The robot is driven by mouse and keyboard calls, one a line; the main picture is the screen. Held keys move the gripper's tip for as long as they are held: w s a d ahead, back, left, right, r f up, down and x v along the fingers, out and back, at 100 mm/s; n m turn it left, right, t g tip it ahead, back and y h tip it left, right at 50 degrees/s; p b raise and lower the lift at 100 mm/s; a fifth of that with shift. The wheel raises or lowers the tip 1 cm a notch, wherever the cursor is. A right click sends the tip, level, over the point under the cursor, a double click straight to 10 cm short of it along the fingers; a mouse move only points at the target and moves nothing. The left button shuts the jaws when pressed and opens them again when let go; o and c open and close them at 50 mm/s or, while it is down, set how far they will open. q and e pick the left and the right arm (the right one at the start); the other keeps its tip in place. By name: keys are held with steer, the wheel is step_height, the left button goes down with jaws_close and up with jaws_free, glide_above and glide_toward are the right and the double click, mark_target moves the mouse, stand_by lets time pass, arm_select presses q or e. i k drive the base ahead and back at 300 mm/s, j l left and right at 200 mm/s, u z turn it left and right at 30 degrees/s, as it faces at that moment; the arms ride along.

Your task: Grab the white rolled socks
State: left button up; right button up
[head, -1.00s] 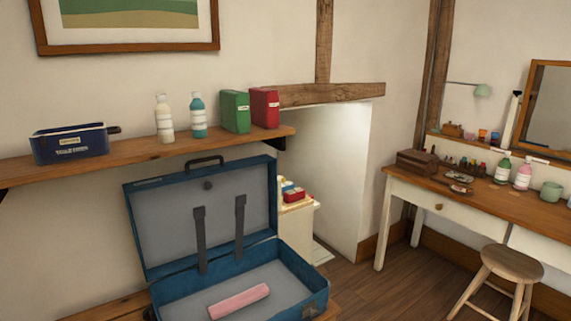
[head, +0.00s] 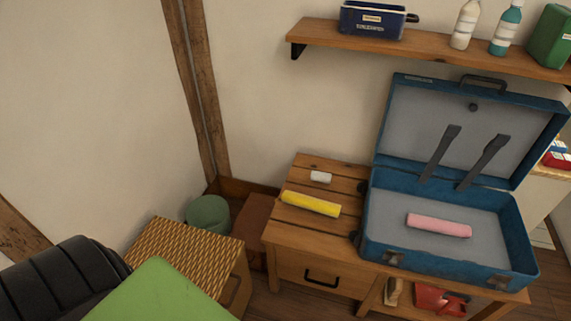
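A small white roll (head: 320,177), which looks like the white rolled socks, lies on the slatted wooden bench (head: 284,236) near its back edge. A longer yellow roll (head: 311,203) lies just in front of it. Right of both, an open blue suitcase (head: 447,257) stands on the same bench with a pink roll (head: 438,225) inside. Neither of my grippers is in view.
A wall shelf (head: 430,50) with a dark blue tin (head: 373,22) and bottles runs above. A wicker box (head: 180,245), a green round container (head: 207,214), a green surface (head: 160,293) and a black ribbed object (head: 65,278) are at the lower left.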

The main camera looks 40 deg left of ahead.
mark_target(316, 176)
steer(key=u, duration=0.8)
steer(key=k+l, duration=0.1)
